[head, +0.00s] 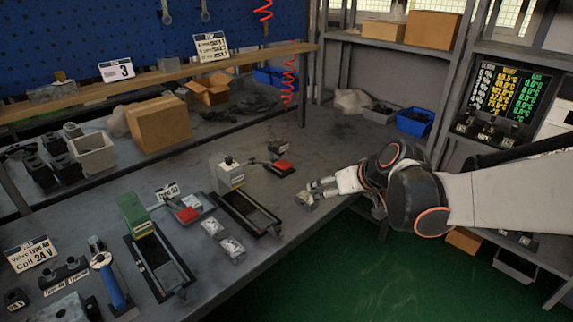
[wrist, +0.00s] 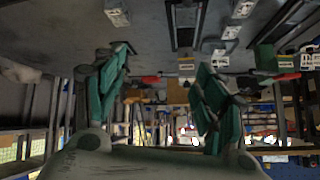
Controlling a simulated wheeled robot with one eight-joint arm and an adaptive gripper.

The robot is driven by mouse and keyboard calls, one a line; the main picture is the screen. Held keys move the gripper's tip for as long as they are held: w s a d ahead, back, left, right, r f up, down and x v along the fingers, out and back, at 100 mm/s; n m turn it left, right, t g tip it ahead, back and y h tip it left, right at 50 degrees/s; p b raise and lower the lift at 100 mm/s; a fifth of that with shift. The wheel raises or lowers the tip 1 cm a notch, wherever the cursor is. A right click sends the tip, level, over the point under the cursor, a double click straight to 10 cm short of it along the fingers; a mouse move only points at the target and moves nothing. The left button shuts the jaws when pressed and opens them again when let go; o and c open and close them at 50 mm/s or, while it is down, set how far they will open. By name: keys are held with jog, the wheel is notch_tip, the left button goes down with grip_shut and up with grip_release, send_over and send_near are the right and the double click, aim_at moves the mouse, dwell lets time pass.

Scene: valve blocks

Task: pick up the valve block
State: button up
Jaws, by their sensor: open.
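Several show at the top of the wrist view, one at upper left (wrist: 117,12) and others at upper right (wrist: 242,8). My gripper (head: 318,188) is low over the bench's right front edge. In the wrist view its teal fingers (wrist: 158,82) are spread apart with nothing between them.
A fixture with a white-grey block (head: 229,174) stands left of my gripper, and one with a green block (head: 134,212) is farther left. A red-topped switch (head: 283,166) sits close behind the gripper. Cardboard boxes (head: 158,123) stand at the back. Some bench around the gripper is clear.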

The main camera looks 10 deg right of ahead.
jog(key=w+d+f+n+y+b, duration=0.1)
jog(key=w+d+f+y, duration=0.1)
jog(key=w+f, duration=0.45)
jog(key=n+t+y+b, duration=0.3)
jog(key=t, duration=0.2)
send_near(307, 197)
jog(key=b+x, duration=0.1)
jog(key=x, duration=0.3)
jog(key=shift+w+f+b, duration=0.2)
jog(key=shift+w+b, duration=0.15)
jog(key=shift+b, duration=0.05)
jog(key=shift+b+x, duration=1.3)
jog(key=shift+x, duration=1.45)
jog(key=shift+s+a+f, duration=0.1)
jog(key=shift+s, duration=0.1)
jog(key=shift+c, duration=0.6)
jog(key=c, duration=1.3)
